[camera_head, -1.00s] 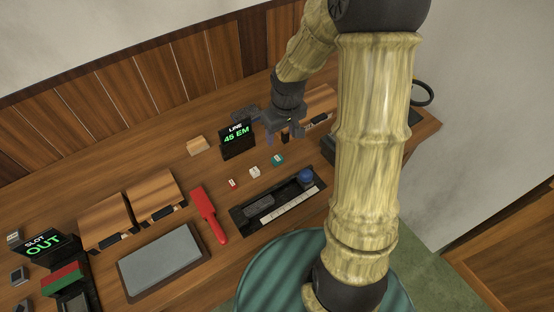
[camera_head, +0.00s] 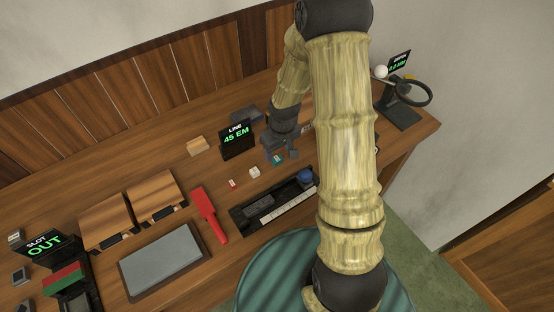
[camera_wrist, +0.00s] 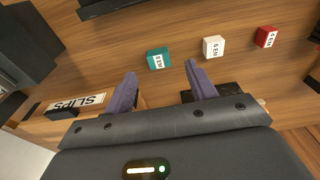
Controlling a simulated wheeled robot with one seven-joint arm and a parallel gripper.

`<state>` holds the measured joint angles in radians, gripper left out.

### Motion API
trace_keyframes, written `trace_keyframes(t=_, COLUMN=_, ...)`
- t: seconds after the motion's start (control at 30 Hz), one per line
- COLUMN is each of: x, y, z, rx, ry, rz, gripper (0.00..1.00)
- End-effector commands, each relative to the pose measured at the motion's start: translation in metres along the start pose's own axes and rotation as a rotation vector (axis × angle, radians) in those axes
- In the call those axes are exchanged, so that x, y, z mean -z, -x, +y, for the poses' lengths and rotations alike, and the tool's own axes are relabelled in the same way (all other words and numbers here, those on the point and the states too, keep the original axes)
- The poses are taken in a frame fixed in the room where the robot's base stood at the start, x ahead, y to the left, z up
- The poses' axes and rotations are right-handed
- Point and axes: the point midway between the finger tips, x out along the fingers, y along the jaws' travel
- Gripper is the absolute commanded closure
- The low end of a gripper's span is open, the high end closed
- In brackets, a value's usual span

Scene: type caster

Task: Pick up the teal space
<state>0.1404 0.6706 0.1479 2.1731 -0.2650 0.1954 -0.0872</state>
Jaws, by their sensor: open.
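The teal space (camera_head: 278,160) is a small teal block with a white label, lying on the wooden desk. It also shows in the wrist view (camera_wrist: 158,59), just beyond my fingertips and between their lines. My gripper (camera_head: 287,150) is just behind and to the right of it in the head view. In the wrist view my gripper (camera_wrist: 160,72) has its two purple fingers apart with nothing between them. A white space (camera_head: 255,172) and a red space (camera_head: 232,183) lie in a row to the left of the teal one.
A dark composing tray (camera_head: 240,218) with a ruler strip and blue knob lies in front of the row. The LINE display (camera_head: 237,139) stands behind it. A SLIPS box (camera_wrist: 85,102) is near my gripper.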

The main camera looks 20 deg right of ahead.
Motion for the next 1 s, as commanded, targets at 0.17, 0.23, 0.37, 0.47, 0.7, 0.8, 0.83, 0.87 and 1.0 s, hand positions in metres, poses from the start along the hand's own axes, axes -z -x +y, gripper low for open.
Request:
trace_keyframes(t=0.17, x=0.001, y=-0.012, z=0.001, rx=0.001, ry=-0.001, rz=-0.004, gripper=0.44)
trace_keyframes(t=0.23, x=0.003, y=-0.019, z=0.002, rx=0.001, ry=0.001, rz=-0.003, gripper=0.44)
trace_keyframes(t=0.37, x=0.004, y=-0.036, z=0.003, rx=0.001, ry=0.000, rz=-0.004, gripper=0.44)
trace_keyframes(t=0.47, x=0.004, y=-0.046, z=0.003, rx=0.001, ry=-0.001, rz=-0.003, gripper=0.44)
trace_keyframes(t=0.7, x=0.005, y=-0.051, z=0.003, rx=0.000, ry=-0.001, rz=0.000, gripper=0.44)
trace_keyframes(t=0.8, x=0.005, y=-0.051, z=0.003, rx=0.000, ry=-0.001, rz=0.000, gripper=0.44)
trace_keyframes(t=0.83, x=0.005, y=-0.051, z=0.003, rx=0.000, ry=-0.001, rz=0.000, gripper=0.44)
trace_keyframes(t=0.87, x=0.004, y=-0.051, z=0.003, rx=0.000, ry=-0.002, rz=-0.001, gripper=0.44)
trace_keyframes(t=1.0, x=0.004, y=-0.051, z=0.004, rx=-0.001, ry=-0.003, rz=-0.001, gripper=0.44)
